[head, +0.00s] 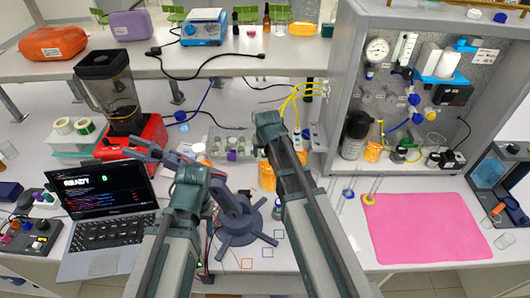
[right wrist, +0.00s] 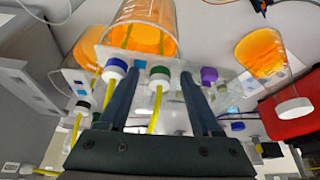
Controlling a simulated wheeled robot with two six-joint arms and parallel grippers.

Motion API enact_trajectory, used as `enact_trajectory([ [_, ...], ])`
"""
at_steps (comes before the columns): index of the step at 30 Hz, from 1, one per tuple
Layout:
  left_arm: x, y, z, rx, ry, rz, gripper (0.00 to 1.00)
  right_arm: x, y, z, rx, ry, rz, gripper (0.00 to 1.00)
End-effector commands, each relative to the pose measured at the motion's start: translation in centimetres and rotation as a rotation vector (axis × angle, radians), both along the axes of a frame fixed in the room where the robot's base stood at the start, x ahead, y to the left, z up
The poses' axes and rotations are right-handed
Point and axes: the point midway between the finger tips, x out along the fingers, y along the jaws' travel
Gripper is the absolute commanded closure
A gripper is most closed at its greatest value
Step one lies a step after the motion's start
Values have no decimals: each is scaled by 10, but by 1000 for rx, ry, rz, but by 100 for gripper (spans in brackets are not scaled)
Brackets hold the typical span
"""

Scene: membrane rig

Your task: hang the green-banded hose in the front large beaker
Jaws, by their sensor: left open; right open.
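The green-banded hose (right wrist: 160,75) has a white cap with a green band and a yellow tube. It stands between the two fingers of my right gripper (right wrist: 160,105), which is open around it; I cannot tell whether they touch. In the head view my right gripper (head: 270,120) is by the yellow hoses, its fingers hidden by its own arm. An orange-filled beaker (head: 267,178), apparently the front large beaker, is partly hidden by that arm. An orange beaker (right wrist: 140,30) lies beyond the cap in the right wrist view.
A blue-banded cap (right wrist: 115,70) and a purple cap (right wrist: 208,75) flank the green one closely. A laptop (head: 105,210) is at left. A pink mat (head: 425,230) at right is clear.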

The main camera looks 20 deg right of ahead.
Motion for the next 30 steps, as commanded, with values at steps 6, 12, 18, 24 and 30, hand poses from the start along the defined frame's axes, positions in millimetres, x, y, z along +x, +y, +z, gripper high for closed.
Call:
enact_trajectory([
  [6, 0, 0, 8, 0, 0, 1, 50, -3, 0, 8, 0, 0, 0, 35],
  [12, 0, 0, 28, -1, 0, 5, 50, -10, 2, 28, 0, 0, 0, 35],
  [18, 0, 0, 57, -2, 0, 8, 50, -22, 3, 57, 0, 0, 0, 35],
  [24, 0, 0, 87, -1, 2, 6, 50, -34, 5, 87, 0, 0, 0, 35],
  [30, -1, 0, 116, -1, 3, 5, 50, -46, 7, 115, 0, 0, 0, 35],
])
